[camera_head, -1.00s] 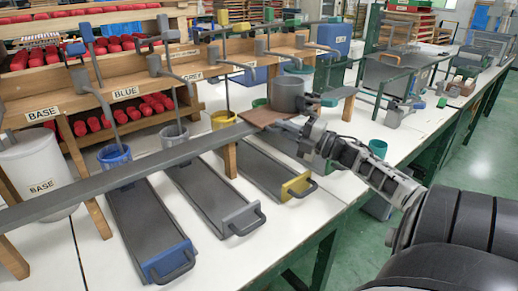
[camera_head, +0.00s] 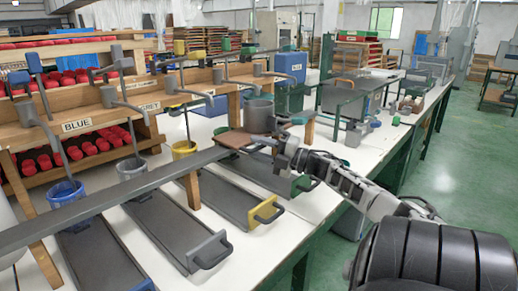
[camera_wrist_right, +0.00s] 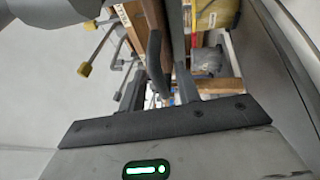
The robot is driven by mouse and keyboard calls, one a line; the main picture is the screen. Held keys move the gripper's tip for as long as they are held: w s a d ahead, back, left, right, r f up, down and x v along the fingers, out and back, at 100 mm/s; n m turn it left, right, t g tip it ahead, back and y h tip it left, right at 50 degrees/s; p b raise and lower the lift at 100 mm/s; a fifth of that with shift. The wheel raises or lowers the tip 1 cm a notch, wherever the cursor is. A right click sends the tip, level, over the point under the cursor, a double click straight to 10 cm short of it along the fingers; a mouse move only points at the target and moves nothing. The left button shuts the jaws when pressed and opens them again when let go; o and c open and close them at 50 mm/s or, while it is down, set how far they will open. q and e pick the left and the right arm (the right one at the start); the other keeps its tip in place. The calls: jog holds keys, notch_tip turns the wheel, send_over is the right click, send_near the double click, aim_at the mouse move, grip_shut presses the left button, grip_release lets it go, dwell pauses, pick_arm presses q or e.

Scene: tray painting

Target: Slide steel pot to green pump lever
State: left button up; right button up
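The steel pot (camera_head: 259,116) stands upright on a brown board (camera_head: 233,139) at the right end of the long grey rail. A lever with a green knob (camera_head: 226,44) rises on the wooden shelf behind it. My right gripper (camera_head: 268,143) is low at the pot's near side; contact is unclear. In the right wrist view, its fingers (camera_wrist_right: 158,91) stand apart with a dark bar (camera_wrist_right: 155,58) between them; no firm grip shows. A grey round part, perhaps the pot (camera_wrist_right: 207,61), shows beyond. My left gripper is out of view.
Trays with handles, including a yellow-ended one (camera_head: 265,212), lie in front. The white table (camera_head: 335,160) has some clear room right of the pot.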

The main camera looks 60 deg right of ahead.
pick_arm(q)
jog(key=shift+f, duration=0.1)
jog(key=shift+p, duration=0.4)
pick_arm(e)
jog(key=v, duration=1.6)
